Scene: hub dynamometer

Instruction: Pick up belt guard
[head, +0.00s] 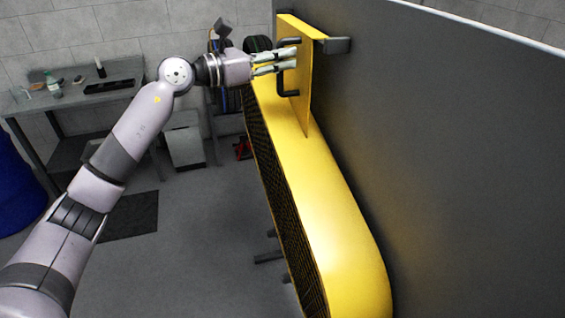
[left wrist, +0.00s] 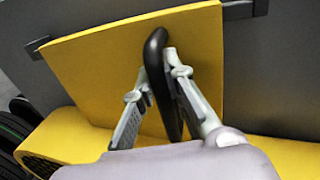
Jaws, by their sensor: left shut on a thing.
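The yellow belt guard (head: 335,210) is a long rounded cover with a dark mesh side, standing against a dark grey panel. An upright yellow plate at its far end carries a black handle (head: 287,92). My left gripper (head: 295,58) is at this handle. In the left wrist view, the gripper's two fingers (left wrist: 157,88) lie on either side of the black handle (left wrist: 158,62), shut on it, in front of the yellow plate (left wrist: 95,75). Part of the handle is hidden by the fingers and wrist. My right gripper is in neither view.
The tall dark grey panel (head: 450,130) fills the right side, with a dark bracket (head: 336,45) by the plate's top. A workbench (head: 125,72) with a bottle (head: 53,84) stands at the back left. A blue drum (head: 15,190) is at the left edge. The middle floor is mostly open.

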